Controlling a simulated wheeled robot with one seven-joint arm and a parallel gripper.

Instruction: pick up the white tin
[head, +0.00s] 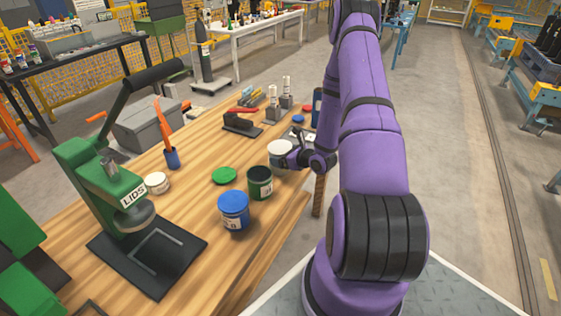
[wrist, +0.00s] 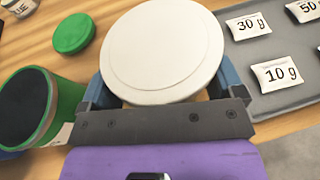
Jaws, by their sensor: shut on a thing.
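The white tin (head: 280,148) is at the right side of the wooden bench, its pale round lid facing up. In the wrist view the white tin (wrist: 163,48) fills the space between the two blue fingers of my gripper (wrist: 165,84). My gripper (head: 294,157) is shut on it from the right side in the head view. The lid hides most of the tin's body in the wrist view. I cannot tell whether its base touches the bench.
An open green tin (head: 260,183) stands close to the left, with a blue tin (head: 233,210) nearer me. A green lid (head: 224,175) lies flat. A grey tray (wrist: 285,60) with labelled weight packets is right of the tin. The lid press (head: 110,195) stands left.

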